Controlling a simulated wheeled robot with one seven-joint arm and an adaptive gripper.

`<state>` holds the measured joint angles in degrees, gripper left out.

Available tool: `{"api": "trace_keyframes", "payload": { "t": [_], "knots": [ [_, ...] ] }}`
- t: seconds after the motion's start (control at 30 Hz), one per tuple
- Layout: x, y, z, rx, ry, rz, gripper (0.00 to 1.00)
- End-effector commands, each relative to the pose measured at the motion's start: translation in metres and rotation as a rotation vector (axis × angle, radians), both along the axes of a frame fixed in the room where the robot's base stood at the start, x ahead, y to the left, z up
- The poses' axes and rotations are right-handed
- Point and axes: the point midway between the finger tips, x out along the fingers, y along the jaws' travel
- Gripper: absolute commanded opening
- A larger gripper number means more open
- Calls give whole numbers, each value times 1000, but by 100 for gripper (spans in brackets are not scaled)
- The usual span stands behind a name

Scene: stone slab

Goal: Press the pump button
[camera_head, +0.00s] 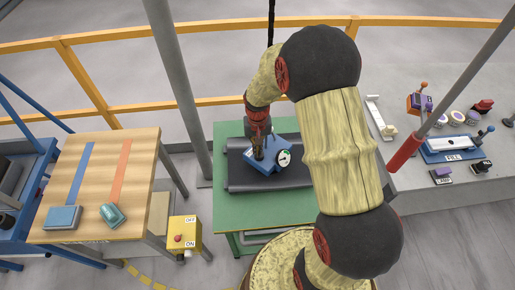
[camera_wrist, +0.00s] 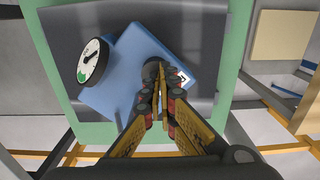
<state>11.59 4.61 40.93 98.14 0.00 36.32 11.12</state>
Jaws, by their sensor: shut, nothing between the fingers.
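A blue box-shaped unit (camera_head: 268,165) with a round white-faced gauge (camera_head: 284,158) sits on a dark mat on the green table; I take it for the pump. In the wrist view the blue unit (camera_wrist: 127,62) and its gauge (camera_wrist: 92,61) lie just beyond my fingers. My gripper (camera_wrist: 159,82) is shut and empty, its fingertips over the unit's right part. A dark round part (camera_wrist: 151,71) shows at the fingertips; it may be the button, mostly hidden. I cannot tell whether they touch. In the head view my gripper (camera_head: 258,148) points down over the unit.
The green table (camera_head: 236,210) has bare room in front of the dark mat (camera_head: 240,176). A yellow box (camera_head: 187,232) with a red button and OFF/ON labels stands left. A wooden table (camera_head: 60,190) is further left. A grey slab (camera_head: 410,185) with several devices is right. A yellow railing runs behind.

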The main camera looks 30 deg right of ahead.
Motion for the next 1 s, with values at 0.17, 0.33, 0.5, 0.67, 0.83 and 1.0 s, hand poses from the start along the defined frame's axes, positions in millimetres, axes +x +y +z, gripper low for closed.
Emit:
{"api": "trace_keyframes", "payload": {
  "t": [0.17,0.33,0.5,0.67,0.83,1.0],
  "knots": [
    [-1,0,-13,1,2,0,0],
    [0,0,-19,0,1,0,0],
    [-1,0,-19,1,2,0,0],
    [1,0,-11,0,1,0,0],
    [7,-1,15,-1,-2,1,0],
    [10,-1,49,-1,-5,2,0]
  ]
}}
